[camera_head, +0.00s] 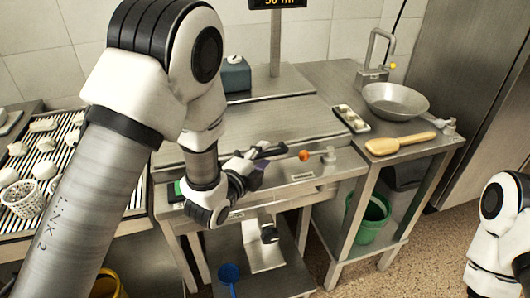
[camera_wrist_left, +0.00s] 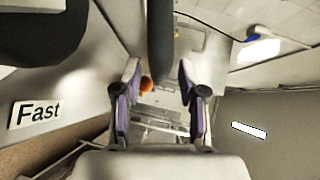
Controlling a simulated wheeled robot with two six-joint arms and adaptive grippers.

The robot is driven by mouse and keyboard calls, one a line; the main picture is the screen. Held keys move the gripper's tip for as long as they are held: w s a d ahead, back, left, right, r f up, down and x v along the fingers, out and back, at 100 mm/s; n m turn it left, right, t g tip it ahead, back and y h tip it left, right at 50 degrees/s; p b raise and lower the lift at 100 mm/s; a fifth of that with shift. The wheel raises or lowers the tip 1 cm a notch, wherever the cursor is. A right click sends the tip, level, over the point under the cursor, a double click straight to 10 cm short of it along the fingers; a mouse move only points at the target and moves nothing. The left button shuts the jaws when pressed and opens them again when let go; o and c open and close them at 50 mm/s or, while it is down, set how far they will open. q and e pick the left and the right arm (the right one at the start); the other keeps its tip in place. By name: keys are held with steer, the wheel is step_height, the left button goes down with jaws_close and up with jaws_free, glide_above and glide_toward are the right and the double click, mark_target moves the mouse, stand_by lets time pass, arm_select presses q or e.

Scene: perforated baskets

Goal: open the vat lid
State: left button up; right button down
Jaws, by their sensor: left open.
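The vat (camera_head: 340,165) is a stainless steel unit in the middle of the head view. Its broad flat metal lid (camera_head: 285,120) lies level on top, apparently shut. An orange ball (camera_head: 304,155) sits at the vat's front edge, beside a small metal fitting. My left gripper (camera_head: 274,153) is open and empty, just left of the orange ball. In the left wrist view the open purple-padded fingers (camera_wrist_left: 161,98) show, with the orange ball (camera_wrist_left: 147,84) beyond them, near the left finger. My right gripper is not in view.
A slatted rack (camera_head: 75,150) with white lumps and a perforated basket (camera_head: 24,199) is at the left. A side table holds a metal bowl (camera_head: 396,100), a wooden paddle (camera_head: 400,143) and a small tray (camera_head: 350,118). A green bucket (camera_head: 368,218) stands below.

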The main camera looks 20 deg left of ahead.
arm_select(q)
steer(key=shift+x, duration=0.85)
steer(key=shift+s+a, duration=0.1)
steer(key=shift+s, duration=0.1)
jaws_close()
steer(key=shift+r, duration=0.1)
